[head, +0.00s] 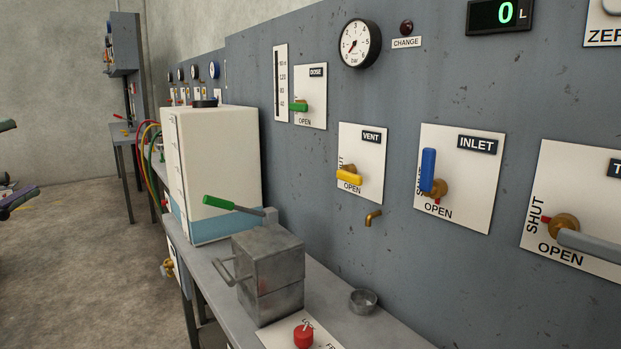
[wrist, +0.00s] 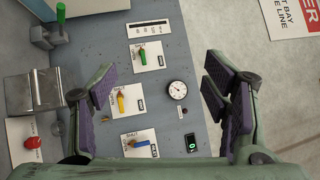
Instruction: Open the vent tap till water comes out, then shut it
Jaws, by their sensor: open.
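The vent tap has a yellow handle (head: 350,177) on a white plate (head: 372,150) marked VENT, with SHUT along its left side and OPEN below. The handle lies level across the plate. A small brass spout (head: 373,218) sticks out of the panel below it; I see no water at it. In the wrist view the yellow handle (wrist: 121,101) shows beyond my left-hand finger. My gripper (wrist: 160,80) is open and empty, its fingers wide apart and facing the panel. My gripper (head: 12,162) also shows at the left edge of the head view, well away from the tap.
A blue inlet handle (head: 428,170) stands upright to the right, and a green dose handle (head: 298,107) is up left. A metal box (head: 270,270), a white tank (head: 222,160) and a small cup (head: 363,300) are on the bench. The gauge (head: 359,43) needle points low left; the display (head: 500,15) reads 0.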

